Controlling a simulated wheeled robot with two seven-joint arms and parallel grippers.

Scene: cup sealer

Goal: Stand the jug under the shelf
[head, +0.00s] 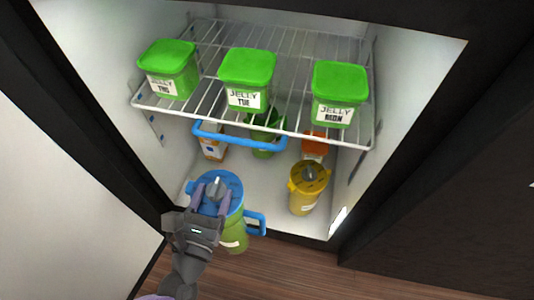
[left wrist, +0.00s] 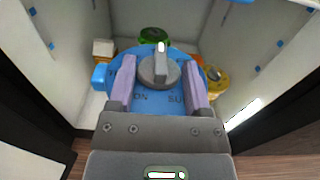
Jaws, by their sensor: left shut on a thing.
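The jug (head: 233,232) has a green body, a blue lid and a blue handle pointing right. It is at the front left of the open fridge, in front of the shelf's front edge. My left gripper (head: 216,190) is above it, shut on the grey knob of its lid. In the left wrist view the blue lid (left wrist: 140,102) fills the middle, with the knob between my purple fingers (left wrist: 159,82). Whether the jug's base touches anything is unclear. The wire shelf (head: 290,132) spans the fridge above and behind the jug. My right gripper is not in view.
Green-lidded jelly tubs (head: 247,80) stand on the shelf. Below are a yellow-lidded container (head: 304,200) at right, an orange-topped carton (head: 314,147), a green container (head: 263,140) and another carton (head: 212,148). Floor between them looks clear.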

